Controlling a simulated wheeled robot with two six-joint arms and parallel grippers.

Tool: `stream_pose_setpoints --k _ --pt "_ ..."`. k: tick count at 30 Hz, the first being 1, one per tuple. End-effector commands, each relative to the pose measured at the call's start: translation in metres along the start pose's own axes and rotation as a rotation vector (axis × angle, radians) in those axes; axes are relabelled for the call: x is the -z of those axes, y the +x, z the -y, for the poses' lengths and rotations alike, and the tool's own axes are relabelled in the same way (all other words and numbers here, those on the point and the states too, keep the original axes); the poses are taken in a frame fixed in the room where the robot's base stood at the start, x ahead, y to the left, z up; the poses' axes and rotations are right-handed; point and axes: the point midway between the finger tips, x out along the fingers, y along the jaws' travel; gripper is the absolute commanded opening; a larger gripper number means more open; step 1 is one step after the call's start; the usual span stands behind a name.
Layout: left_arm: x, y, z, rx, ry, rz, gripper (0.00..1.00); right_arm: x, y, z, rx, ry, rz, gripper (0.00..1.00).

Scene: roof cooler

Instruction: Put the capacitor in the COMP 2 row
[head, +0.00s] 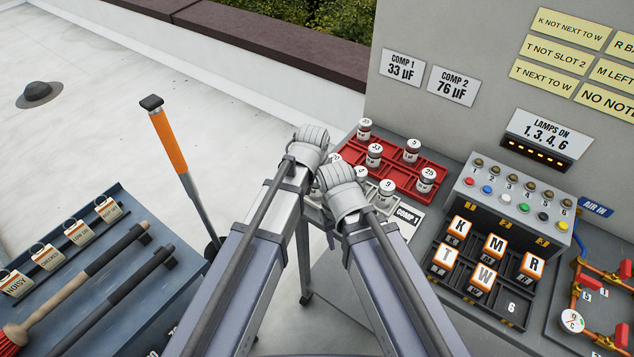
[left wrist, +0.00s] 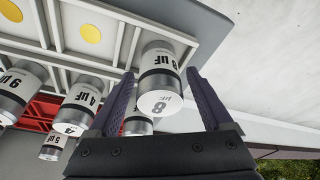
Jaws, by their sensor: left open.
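In the left wrist view a silver capacitor (left wrist: 160,72) with a black band and an 8 on its white end stands in a pale divided tray (left wrist: 118,62) with yellow dots. My left gripper (left wrist: 161,80) is open, its fingers on either side of this capacitor; I cannot tell whether they touch it. Several other capacitors stand beside it, one marked 4 µF (left wrist: 83,100) and one marked 6 µF (left wrist: 20,88). A COMP 1 label (head: 407,216) shows beside my right wrist; the COMP 2 row label is hidden.
A red rack (head: 401,163) holds several capacitors, including one marked 25 (head: 427,180). Wall signs read COMP 1 33 µF (head: 402,68) and COMP 2 76 µF (head: 453,86). A button box (head: 516,205) and letter-block tray (head: 510,307) stand to the right.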

Motion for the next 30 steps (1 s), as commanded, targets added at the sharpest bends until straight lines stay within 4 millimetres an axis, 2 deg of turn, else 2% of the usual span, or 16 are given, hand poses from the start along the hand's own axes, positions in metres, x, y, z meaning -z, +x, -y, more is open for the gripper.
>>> stream_pose_setpoints --k 8,14,30 --pt "0.001 -0.004 0.000 0.000 0.000 0.000 0.84 0.000 -0.004 0.000 0.000 0.000 0.000 0.50" --pt "0.001 -0.019 0.000 0.000 0.000 0.000 0.84 -0.001 -0.019 -0.002 0.000 0.000 0.000 0.50" --pt "0.002 -0.100 0.000 0.000 0.000 0.000 0.84 -0.006 -0.097 -0.009 0.000 -0.001 0.000 0.50"
